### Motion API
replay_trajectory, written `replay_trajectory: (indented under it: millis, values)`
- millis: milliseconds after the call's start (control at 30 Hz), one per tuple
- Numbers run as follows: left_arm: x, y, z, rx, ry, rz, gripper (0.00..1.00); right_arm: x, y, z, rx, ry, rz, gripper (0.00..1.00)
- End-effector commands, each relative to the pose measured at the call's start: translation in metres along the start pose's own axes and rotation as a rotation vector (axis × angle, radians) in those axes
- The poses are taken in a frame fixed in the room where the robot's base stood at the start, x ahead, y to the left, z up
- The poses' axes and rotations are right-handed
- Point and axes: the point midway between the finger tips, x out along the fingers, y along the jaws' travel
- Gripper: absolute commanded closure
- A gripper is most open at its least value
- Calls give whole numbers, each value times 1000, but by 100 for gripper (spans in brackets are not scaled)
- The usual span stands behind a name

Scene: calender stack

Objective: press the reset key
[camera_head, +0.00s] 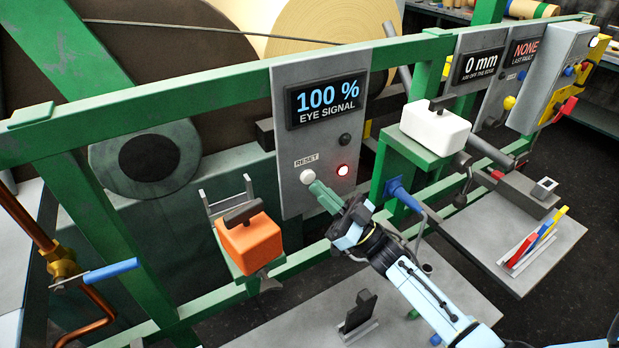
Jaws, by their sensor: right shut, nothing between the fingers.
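The reset key is a round white button (307,177) under a RESET label on the grey panel (290,205). A red lamp (342,170) glows to its right. The panel's display (327,100) reads 100 % EYE SIGNAL. My right gripper (318,190) is shut and empty, its green fingers pointing up and left at the panel. Its fingertips are just below and right of the white button; whether they touch it I cannot tell. My left gripper is not in view.
A green rail (190,97) crosses the frame. An orange box (250,242) with a dark handle is left of the panel, a white box (435,127) right of it. A dark knob (345,139) sits above the lamp. A grey tray (480,245) holds coloured pieces.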

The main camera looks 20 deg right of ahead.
Motion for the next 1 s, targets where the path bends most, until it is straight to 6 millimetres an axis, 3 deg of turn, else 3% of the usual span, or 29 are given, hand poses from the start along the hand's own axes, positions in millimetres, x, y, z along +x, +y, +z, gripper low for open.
replay_trajectory:
  millis: [1000]
  values:
    - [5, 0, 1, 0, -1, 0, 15, 6, 4, 4, 0, 0, 0, 100]
